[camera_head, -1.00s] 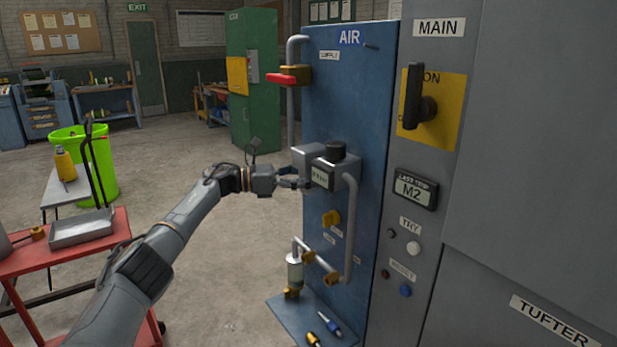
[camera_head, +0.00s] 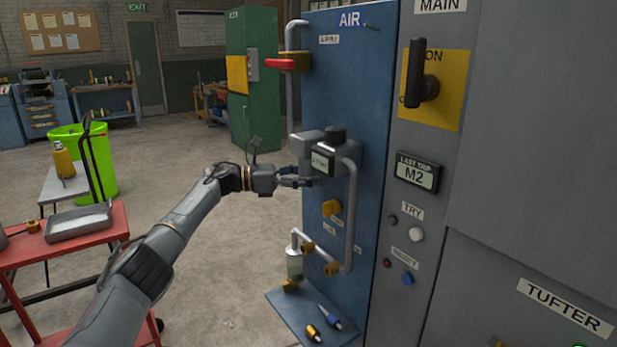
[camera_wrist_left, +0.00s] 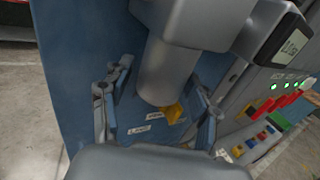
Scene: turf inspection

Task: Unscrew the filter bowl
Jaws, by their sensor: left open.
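A grey cylindrical bowl (camera_wrist_left: 165,72) hangs under a grey block in the left wrist view; it looks like the filter bowl. In the head view the filter block (camera_head: 311,140) sits on the blue AIR panel, with the bowl largely hidden behind my gripper. My left gripper (camera_head: 297,182) is open just below that block. In the left wrist view, its two fingers (camera_wrist_left: 157,112) stand on either side of the bowl's lower end, with visible gaps. My right gripper is out of view.
The regulator (camera_head: 335,157) with a black knob and display is right beside the bowl, with a grey pipe (camera_head: 350,225) below. A clear-bowled unit (camera_head: 294,266) and a small blue shelf (camera_head: 285,310) sit lower. A red cart (camera_head: 75,245) stands left; open floor lies between.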

